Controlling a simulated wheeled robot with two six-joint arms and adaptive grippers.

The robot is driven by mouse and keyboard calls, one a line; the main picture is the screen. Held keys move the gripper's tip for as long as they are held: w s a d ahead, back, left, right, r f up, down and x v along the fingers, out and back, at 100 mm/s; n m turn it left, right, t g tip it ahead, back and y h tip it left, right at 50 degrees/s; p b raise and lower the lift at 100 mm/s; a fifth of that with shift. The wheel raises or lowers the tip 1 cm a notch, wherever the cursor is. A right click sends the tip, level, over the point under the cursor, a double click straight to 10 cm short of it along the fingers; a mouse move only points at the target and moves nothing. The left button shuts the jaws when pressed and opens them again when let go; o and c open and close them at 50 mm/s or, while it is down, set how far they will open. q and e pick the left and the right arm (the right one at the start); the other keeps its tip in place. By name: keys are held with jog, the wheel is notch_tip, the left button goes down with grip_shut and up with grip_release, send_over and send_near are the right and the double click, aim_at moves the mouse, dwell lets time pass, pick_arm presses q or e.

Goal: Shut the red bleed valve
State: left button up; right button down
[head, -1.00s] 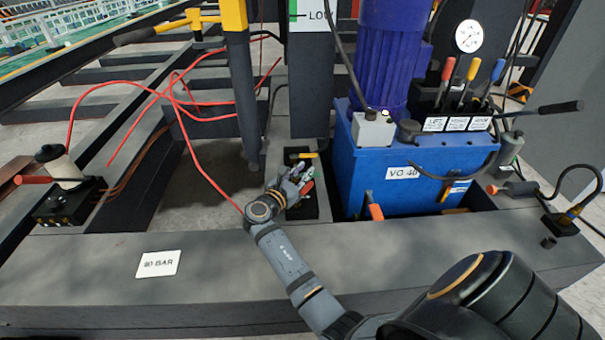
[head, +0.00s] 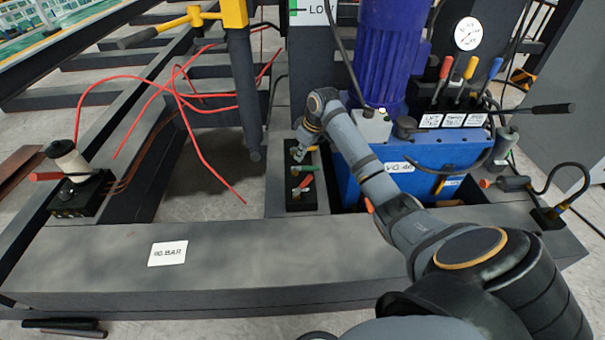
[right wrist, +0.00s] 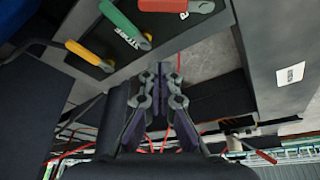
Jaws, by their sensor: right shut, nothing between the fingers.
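A dark valve block (head: 293,204) stands on the grey frame in front of the blue tank. It carries a red valve handle (head: 305,183), a green handle (head: 304,168) and a yellow handle (head: 311,149). In the right wrist view the red handle (right wrist: 164,5) is cut by the top edge, beside the green handle (right wrist: 122,22) and the yellow handle (right wrist: 88,52). My right gripper (head: 299,152) is at the block's far end, beside the yellow handle and beyond the red one. Its fingers (right wrist: 163,80) are shut and empty. My left gripper is out of view.
The blue tank (head: 350,175) and its motor (head: 385,60) stand right of the block. A yellow-topped post (head: 245,95) is to its left, with loose red hoses (head: 195,150). Another block with a red lever (head: 45,177) sits far left.

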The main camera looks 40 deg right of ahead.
aim_at(303, 186)
jog(key=b+x, duration=0.6)
jog(key=x, duration=0.4)
jog(key=shift+s+a, duration=0.1)
jog(key=shift+s, duration=0.05)
jog(key=shift+s+f+b, duration=0.1)
jog(key=shift+f+b, duration=0.35)
jog(key=s, duration=0.1)
jog(key=s+d+b, duration=0.1)
jog(key=shift+s+d+r, duration=0.2)
jog(key=shift+s+r, duration=0.05)
jog(key=shift+s, duration=0.15)
jog(key=shift+s+r, duration=0.15)
jog(key=shift+s, duration=0.1)
jog(key=shift+r, duration=0.1)
jog(key=shift+r+p, duration=0.1)
jog(key=shift+p, duration=0.7)
jog(key=shift+s+m+p, duration=0.1)
jog(key=shift+m+p, duration=0.2)
jog(key=shift+s+d+p, duration=0.1)
jog(key=shift+p, duration=0.7)
